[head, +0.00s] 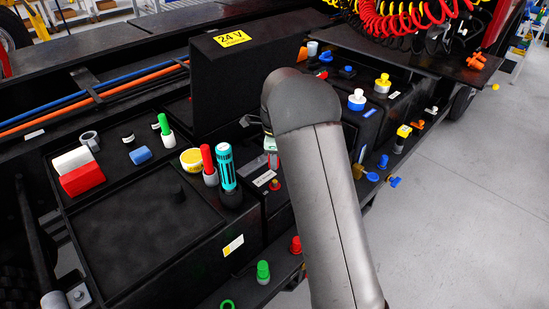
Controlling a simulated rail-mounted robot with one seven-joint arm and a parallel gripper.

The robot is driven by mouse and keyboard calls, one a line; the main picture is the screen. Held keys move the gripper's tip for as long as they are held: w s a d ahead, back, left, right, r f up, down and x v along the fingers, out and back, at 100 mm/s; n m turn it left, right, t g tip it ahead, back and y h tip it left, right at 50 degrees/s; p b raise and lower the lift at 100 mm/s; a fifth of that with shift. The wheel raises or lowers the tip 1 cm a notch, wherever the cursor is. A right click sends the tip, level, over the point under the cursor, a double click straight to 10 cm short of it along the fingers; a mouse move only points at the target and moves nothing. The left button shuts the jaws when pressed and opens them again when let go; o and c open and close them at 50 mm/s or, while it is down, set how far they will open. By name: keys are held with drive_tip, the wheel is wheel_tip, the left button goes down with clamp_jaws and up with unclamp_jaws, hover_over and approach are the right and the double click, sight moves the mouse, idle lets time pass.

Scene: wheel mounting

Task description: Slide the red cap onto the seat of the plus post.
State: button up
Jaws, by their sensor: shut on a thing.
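My gripper (269,146) is mostly hidden behind my grey forearm, above the black battery box right of the teal flashlight. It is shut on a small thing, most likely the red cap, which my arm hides. A small red part (274,184) shows on the battery top just below the gripper, beside a white label. I cannot tell whether it is the plus post's seat or another cap. The plus post cannot be clearly made out.
A teal flashlight (226,167) and a red marker (209,161) stand close left of the gripper. A tall black box (235,85) with a 24 V label rises behind. Red (295,245) and green (263,271) knobs sit on the lower ledge. The left lid is mostly clear.

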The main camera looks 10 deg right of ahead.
drive_tip(key=shift+s+d, duration=0.1)
drive_tip(key=shift+s, duration=0.1)
drive_tip(key=shift+w+d, duration=0.15)
drive_tip(key=shift+w, duration=0.1)
drive_tip(key=shift+f, duration=0.1)
drive_tip(key=b, duration=0.4)
hover_over(275, 181)
drive_tip(key=shift+s+d+f, duration=0.1)
drive_tip(key=shift+f, duration=2.75)
drive_tip(key=shift+f, duration=0.15)
drive_tip(key=shift+f+b, duration=0.75)
drive_tip(key=shift+f, duration=0.75)
